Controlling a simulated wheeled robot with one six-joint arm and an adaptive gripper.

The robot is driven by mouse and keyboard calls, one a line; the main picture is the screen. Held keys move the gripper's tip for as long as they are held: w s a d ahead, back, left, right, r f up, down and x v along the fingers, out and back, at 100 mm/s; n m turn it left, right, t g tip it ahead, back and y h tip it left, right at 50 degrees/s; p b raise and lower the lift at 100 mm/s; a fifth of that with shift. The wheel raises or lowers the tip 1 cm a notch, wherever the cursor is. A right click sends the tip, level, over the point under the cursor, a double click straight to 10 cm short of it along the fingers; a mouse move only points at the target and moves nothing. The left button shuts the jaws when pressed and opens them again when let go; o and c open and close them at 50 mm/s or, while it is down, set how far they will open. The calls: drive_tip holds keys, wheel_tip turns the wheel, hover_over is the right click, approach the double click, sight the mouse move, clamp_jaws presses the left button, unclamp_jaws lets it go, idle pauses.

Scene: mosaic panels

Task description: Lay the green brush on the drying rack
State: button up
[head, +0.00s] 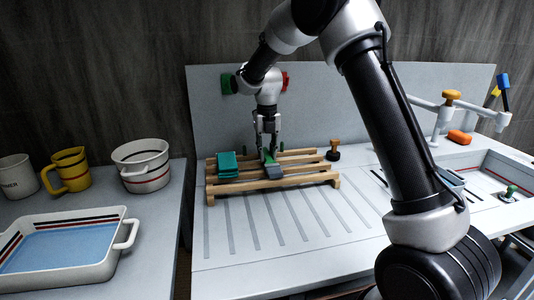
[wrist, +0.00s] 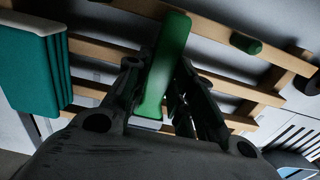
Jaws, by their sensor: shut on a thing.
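The green brush shows in the head view (head: 268,157) with a grey end toward the front, low over the wooden drying rack (head: 225,189). My gripper (head: 267,150) points down over the middle of the rack and is shut on the brush. In the wrist view the green handle (wrist: 168,55) runs between the two fingers (wrist: 155,95), across the rack's slats (wrist: 95,47). I cannot tell whether the brush touches the slats.
A teal folded item (head: 227,164) lies on the rack's left part; it also fills the wrist view's left (wrist: 30,75). A small green piece (wrist: 245,43) shows by the slats. The grooved counter (head: 270,235) in front is clear.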

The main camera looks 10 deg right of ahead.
sight(267, 155)
drive_tip(key=shift+f, duration=0.2)
drive_tip(key=o, duration=1)
wheel_tip(267, 155, up, 12)
drive_tip(key=s+d+r+m+t, duration=0.1)
drive_tip(key=s+d+r+m, duration=0.65)
drive_tip(key=s+m, duration=0.25)
drive_tip(key=s+d+f+m+t, duration=0.1)
drive_tip(key=s+d+m, duration=0.2)
drive_tip(key=s+m, duration=0.5)
drive_tip(key=s+d+f+m+t, duration=0.1)
drive_tip(key=s+d+m, duration=0.3)
drive_tip(key=s+m, duration=0.5)
drive_tip(key=s+d+f+m+t, duration=0.1)
drive_tip(key=s+d+f+m, duration=0.1)
drive_tip(key=s+m, duration=0.7)
drive_tip(key=shift+s+d, duration=0.7)
drive_tip(key=shift+s, duration=0.3)
